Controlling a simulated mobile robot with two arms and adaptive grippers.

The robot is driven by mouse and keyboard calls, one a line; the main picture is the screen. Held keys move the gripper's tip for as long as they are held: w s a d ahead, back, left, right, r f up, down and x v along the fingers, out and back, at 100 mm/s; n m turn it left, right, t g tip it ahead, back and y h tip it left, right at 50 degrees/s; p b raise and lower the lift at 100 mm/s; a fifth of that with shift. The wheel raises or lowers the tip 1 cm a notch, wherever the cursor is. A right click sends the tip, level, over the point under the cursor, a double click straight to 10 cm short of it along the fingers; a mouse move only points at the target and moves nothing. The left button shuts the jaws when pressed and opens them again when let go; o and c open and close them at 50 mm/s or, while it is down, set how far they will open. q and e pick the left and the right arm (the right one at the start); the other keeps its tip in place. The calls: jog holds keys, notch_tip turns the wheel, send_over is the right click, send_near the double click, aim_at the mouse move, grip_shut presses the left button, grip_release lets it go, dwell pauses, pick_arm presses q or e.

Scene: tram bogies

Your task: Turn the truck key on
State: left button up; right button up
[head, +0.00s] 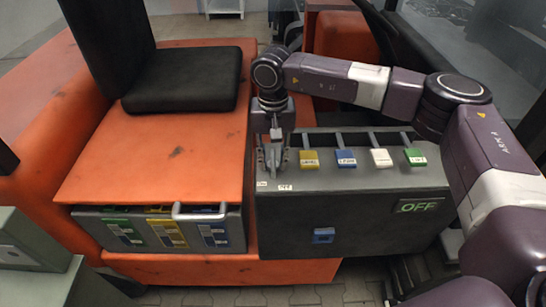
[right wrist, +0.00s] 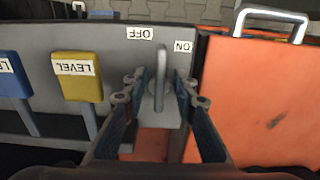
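The truck key (right wrist: 159,90) is a grey upright tab on the grey control box (head: 340,223). It stands between the OFF label (right wrist: 139,33) and ON label (right wrist: 183,46), which appear upside down in the right wrist view. My right gripper (head: 273,165) points down over the key at the box's left end. In the right wrist view its fingers (right wrist: 159,88) are open on either side of the key, with gaps showing on both sides. In the head view the gripper largely hides the key. A green display (head: 418,206) on the box front reads OFF. My left gripper is not in view.
Yellow (head: 309,160), blue (head: 346,158), white (head: 381,158) and green (head: 415,156) levers stand right of the gripper. Orange truck bodywork (head: 150,160) with a black seat (head: 185,80) lies left. A lower panel (head: 165,232) has a metal handle (head: 200,209).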

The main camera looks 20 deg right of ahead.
jog(key=shift+c, duration=1)
grip_shut()
